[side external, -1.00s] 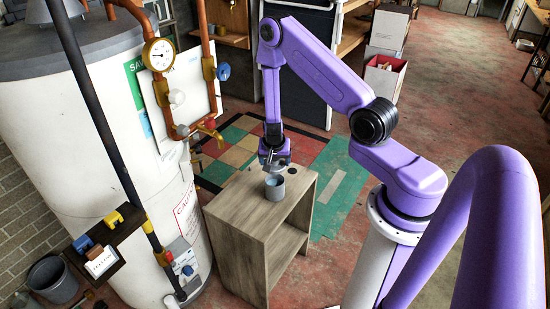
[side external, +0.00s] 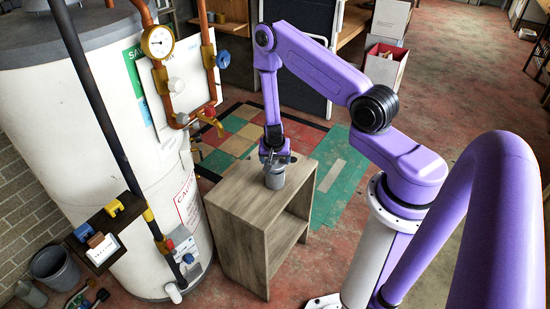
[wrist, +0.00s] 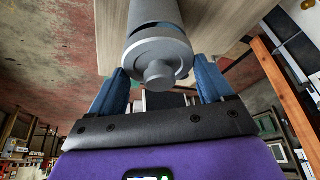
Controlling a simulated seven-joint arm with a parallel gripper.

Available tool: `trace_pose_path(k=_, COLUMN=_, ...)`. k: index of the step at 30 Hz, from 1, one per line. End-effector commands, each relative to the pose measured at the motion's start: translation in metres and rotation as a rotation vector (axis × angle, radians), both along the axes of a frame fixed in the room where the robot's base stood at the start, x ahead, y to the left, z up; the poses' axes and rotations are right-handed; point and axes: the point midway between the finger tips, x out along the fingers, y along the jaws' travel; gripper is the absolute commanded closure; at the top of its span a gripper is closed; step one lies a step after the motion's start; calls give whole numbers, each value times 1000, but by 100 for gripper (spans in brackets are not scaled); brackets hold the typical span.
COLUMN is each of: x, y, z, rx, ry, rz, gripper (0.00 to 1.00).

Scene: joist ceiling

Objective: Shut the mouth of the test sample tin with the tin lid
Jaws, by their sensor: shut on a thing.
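The test sample tin (side external: 274,180) is a small grey cylinder standing upright on top of a wooden shelf unit; its grey wall also shows in the wrist view (wrist: 154,11). The tin lid (wrist: 146,57) is a grey disc with a round knob. My gripper (side external: 273,158) is right over the tin, and in the wrist view its blue fingers (wrist: 162,80) are shut on the lid from both sides. The lid is at the tin's mouth, with a dark, bluish gap showing between lid and rim on one side. I cannot tell whether they touch elsewhere.
The shelf unit's top (side external: 240,190) is otherwise clear. A white tank (side external: 90,130) with copper pipes and a gauge stands to the left. A dark pole and small wall shelf (side external: 108,235) are in front of it. Open floor lies behind and right.

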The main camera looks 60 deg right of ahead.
Motion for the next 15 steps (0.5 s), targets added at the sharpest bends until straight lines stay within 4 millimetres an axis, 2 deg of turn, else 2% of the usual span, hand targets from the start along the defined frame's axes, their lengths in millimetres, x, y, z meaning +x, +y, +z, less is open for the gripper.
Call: trace_pose_path(k=15, x=0, y=0, z=-4, rx=0, ry=0, rz=1, gripper=56)
